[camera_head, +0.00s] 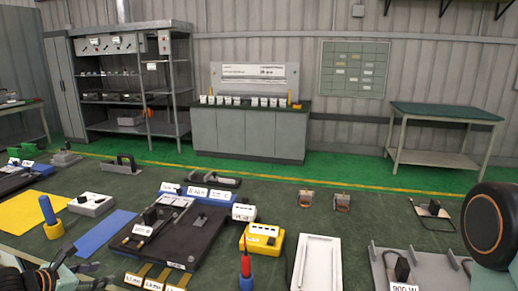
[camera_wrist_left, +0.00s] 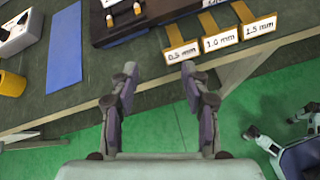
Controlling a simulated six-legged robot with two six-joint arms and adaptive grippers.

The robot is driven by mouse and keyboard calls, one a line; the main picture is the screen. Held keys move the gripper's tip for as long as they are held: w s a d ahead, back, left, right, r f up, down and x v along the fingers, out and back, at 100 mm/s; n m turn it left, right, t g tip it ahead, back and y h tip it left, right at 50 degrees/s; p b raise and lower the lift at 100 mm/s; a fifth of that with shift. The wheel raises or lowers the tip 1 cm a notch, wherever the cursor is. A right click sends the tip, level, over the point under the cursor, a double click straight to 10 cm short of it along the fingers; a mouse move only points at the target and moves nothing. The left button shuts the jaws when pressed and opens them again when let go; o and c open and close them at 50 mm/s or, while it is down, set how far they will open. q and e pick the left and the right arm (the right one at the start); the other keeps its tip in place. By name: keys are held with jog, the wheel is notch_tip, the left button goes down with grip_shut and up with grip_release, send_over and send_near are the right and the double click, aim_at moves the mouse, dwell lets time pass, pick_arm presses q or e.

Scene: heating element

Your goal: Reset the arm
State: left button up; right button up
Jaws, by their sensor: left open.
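My left gripper (camera_head: 82,271) is at the lower left of the head view, by the near edge of the green-topped workbench (camera_head: 200,262). In the left wrist view the left gripper (camera_wrist_left: 159,72) has its two fingers spread apart with nothing between them. Its fingertips are near the bench's front edge, close to the tag marked 0.5 mm (camera_wrist_left: 185,53). A black rounded arm part with an orange ring at the right edge of the head view appears to be mine.
The bench holds a black board (camera_head: 160,240), a blue mat (camera_head: 105,233), a yellow mat (camera_head: 35,209), a yellow box (camera_head: 262,238), a red-handled tool (camera_head: 246,262) and a white tray (camera_head: 317,265). A yellow cup (camera_wrist_left: 11,83) is left of the gripper. Green floor lies below the bench edge.

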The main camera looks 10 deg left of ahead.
pick_arm(q)
jog(key=s+d+f+m+g+y+b, duration=0.1)
jog(key=s+d+f+m+g+b, duration=0.2)
jog(key=s+d+f+m, duration=0.45)
jog(key=s+d+f+m+g+y+b, duration=0.25)
jog(key=d+f+m, duration=0.25)
jog(key=d+m, duration=0.6)
jog(key=s+d+f+m+g+b, duration=0.1)
jog(key=s+d+f+m+b, duration=0.1)
jog(key=s+f+m, duration=0.2)
jog(key=s+d+f+m+g+h+b, duration=0.1)
jog(key=s+d+f+m+g+b, duration=0.1)
jog(key=s, duration=0.8)
jog(key=s+d+f+m+g+b, duration=0.2)
jog(key=s+d+f+m, duration=0.2)
jog(key=s+f+m, duration=0.2)
jog(key=shift+s+d+f+b, duration=0.15)
jog(key=shift+s+f+b, duration=0.25)
jog(key=shift+s, duration=0.3)
